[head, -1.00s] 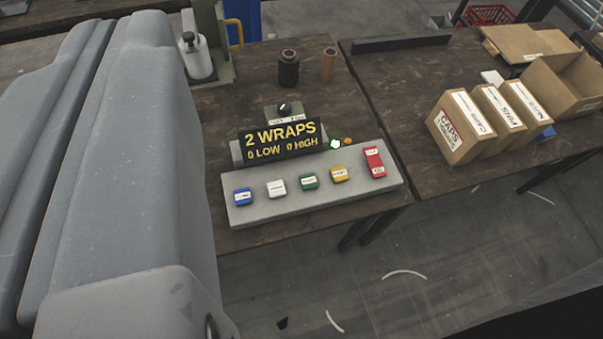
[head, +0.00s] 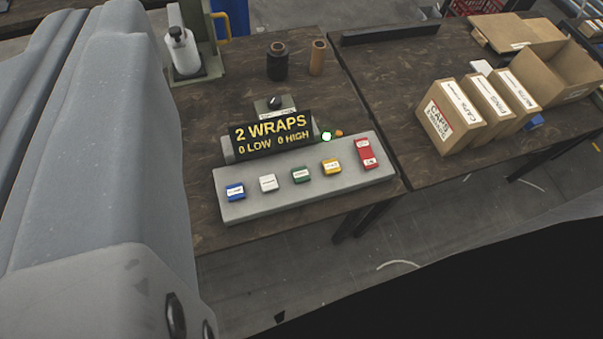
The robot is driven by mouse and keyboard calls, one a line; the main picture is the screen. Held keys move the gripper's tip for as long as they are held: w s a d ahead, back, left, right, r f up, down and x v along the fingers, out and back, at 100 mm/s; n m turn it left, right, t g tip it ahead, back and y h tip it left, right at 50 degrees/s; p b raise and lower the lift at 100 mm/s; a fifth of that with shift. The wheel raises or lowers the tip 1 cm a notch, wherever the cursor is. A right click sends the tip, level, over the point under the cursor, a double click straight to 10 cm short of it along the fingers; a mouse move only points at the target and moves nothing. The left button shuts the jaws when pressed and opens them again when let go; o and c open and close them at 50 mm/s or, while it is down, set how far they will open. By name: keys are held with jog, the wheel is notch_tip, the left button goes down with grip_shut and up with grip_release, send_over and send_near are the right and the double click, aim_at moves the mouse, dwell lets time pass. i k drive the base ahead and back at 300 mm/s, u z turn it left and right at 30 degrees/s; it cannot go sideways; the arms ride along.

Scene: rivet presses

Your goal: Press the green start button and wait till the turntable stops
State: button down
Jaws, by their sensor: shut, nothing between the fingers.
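The green button (head: 300,175) sits in the middle of the row on a grey control panel (head: 345,188) on the dark table. A blue button (head: 235,192) and a white button (head: 268,183) are to its left, a yellow button (head: 332,167) and a red switch (head: 366,154) to its right. The display (head: 271,134) reads "2 WRAPS, 0 LOW 0 HIGH". My gripper is not in view; a large grey part of my arm fills the left side. I see no turntable.
A black roll (head: 277,62) and a brown tube (head: 318,57) stand behind the panel. A white bottle (head: 183,50) is at the back left. Cardboard boxes (head: 449,115) stand on the right table. A black shape covers the lower right.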

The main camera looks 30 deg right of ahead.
aim_at(300, 175)
jog(key=u, duration=2.1)
jog(key=k, duration=1.05)
jog(key=z, duration=2.15)
jog(key=i, duration=1)
jog(key=u, duration=0.05)
